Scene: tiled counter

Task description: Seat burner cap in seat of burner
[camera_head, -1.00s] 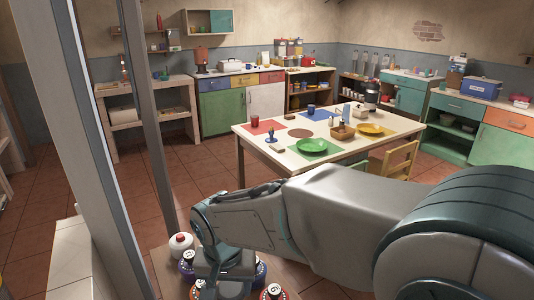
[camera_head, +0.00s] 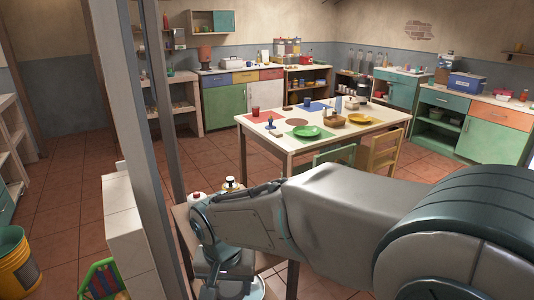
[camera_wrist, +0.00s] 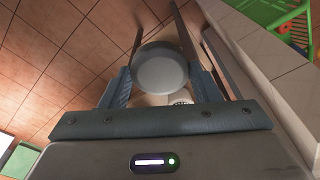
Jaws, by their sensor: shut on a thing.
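My gripper (camera_wrist: 158,66) is shut on a round grey disc, which I take to be the burner cap (camera_wrist: 161,72). One finger is on each side of the disc in the wrist view. In the head view my gripper (camera_head: 228,275) is at the bottom, left of centre, with a pale round edge just below it. The arm covers much of that area. I cannot make out the burner or its seat in either view.
A white jar with a red lid (camera_head: 197,198) is beyond my gripper. A laid table (camera_head: 365,128) stands further off.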

